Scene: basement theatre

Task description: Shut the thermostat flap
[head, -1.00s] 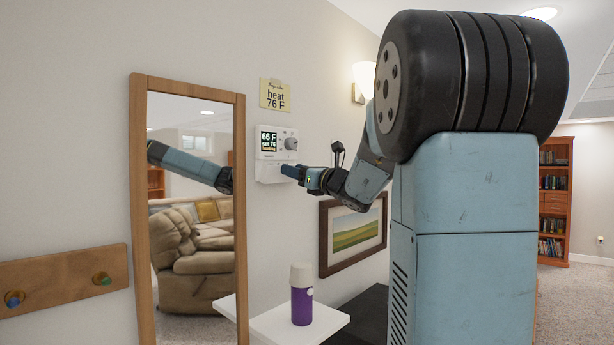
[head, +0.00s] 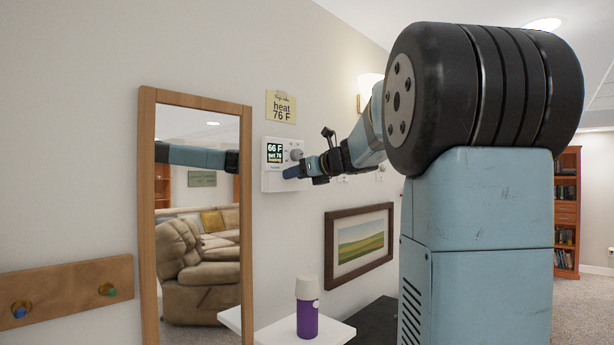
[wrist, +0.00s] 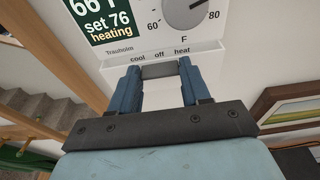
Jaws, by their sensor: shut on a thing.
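The white thermostat (head: 270,182) is on the wall; its screen reads 66 F, set 76, heating. In the wrist view its dial (wrist: 183,14) points toward 80. Below is a white strip marked cool, off, heat (wrist: 211,52), seemingly at the flap. My gripper (head: 287,173) is at the thermostat's lower front; in the wrist view its blue fingers (wrist: 160,72) are shut on a grey piece (wrist: 159,71), which looks like the flap's tab. The fingers and the viewing angle hide the flap's lower part, so I cannot tell how far open it is.
A yellow note (head: 281,107) reading heat 76 F is above the thermostat. A wood-framed mirror (head: 148,215) stands to the left, with a peg rail (head: 65,290) beyond. Below are a framed picture (head: 360,248) and a white shelf (head: 275,333) with a purple bottle (head: 307,318).

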